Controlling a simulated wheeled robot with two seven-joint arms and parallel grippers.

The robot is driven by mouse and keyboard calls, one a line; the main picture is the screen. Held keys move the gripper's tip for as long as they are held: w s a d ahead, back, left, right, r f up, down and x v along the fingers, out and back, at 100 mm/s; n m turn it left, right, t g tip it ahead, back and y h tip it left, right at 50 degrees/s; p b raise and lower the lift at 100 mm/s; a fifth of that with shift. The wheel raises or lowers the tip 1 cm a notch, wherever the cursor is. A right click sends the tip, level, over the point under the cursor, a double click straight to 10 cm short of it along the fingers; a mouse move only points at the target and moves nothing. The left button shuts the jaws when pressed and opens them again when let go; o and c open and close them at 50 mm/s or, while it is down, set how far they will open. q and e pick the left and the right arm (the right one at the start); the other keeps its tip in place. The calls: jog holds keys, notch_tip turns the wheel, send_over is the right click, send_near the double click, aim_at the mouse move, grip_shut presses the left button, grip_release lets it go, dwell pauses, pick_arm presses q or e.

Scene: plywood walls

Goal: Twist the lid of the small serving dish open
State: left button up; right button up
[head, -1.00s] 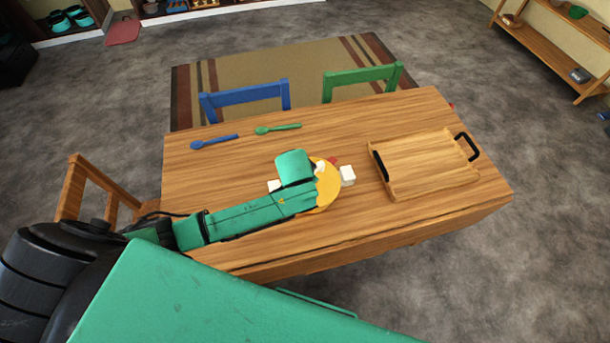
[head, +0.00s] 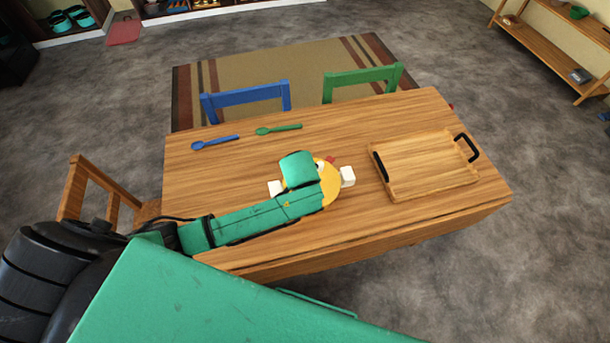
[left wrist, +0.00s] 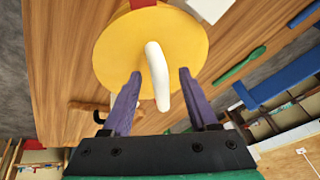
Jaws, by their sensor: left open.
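The small serving dish (head: 332,188) is round and yellow, on the front middle of the table, with white blocks (head: 348,176) at its sides and a bit of red at its far edge. My left arm covers part of it in the head view. In the left wrist view its yellow round top (left wrist: 115,50) carries a white curved handle (left wrist: 157,65). My left gripper (left wrist: 160,73) is open, its purple fingers apart on either side of the handle. I cannot tell whether they touch it. My right gripper is not in view.
A wooden tray (head: 400,191) with black handles lies on the table's right part. A blue spoon (head: 215,142) and a green spoon (head: 279,129) lie near the far edge. A blue chair (head: 246,101) and a green chair (head: 362,79) stand beyond. The table between dish and tray is clear.

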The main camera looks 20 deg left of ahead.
pick_arm(q)
jog(key=v, duration=1.3)
jog(key=shift+s+r+b, duration=0.15)
jog(key=shift+r+b, duration=0.1)
jog(key=shift+b, duration=0.05)
